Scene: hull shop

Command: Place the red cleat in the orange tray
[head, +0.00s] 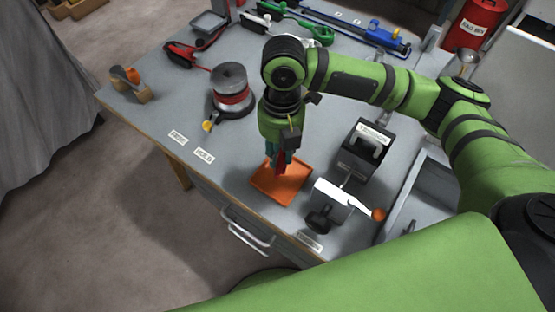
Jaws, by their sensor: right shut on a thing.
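The orange tray (267,190) lies on the grey workbench near its front edge. My right gripper (280,160) points down over the tray. It is shut on a red piece, the red cleat (281,168), whose lower end shows below the fingers over the tray's middle. I cannot tell whether the cleat touches the tray floor. The gripper hides the cleat's upper part. My left gripper is not in view.
A spool (230,88) stands left, behind PASS and HOLD labels. Clamps line the back. The bench left of the tray is clear.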

